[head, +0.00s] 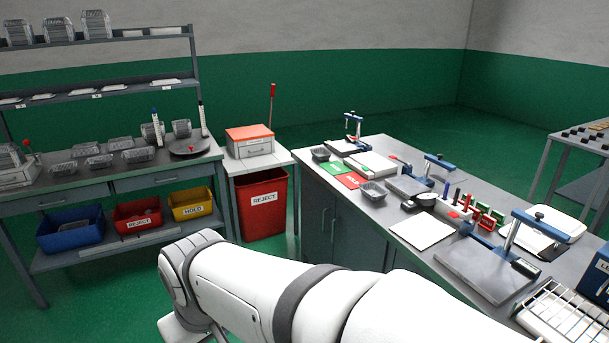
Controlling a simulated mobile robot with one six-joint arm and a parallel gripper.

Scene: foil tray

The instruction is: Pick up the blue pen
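My white arm crosses the bottom of the head view, in front of the bench. Its far end drops out of the bottom edge at the left, and my gripper is not in view. The arm's visible part is well apart from the blue item.
Blue-armed stands (511,232), a white sheet (423,230) and foil trays (372,191) crowd the workbench. A red REJECT bin (263,203) stands beside it. A shelf bench (135,180) with coloured bins is at left. Green floor shows between.

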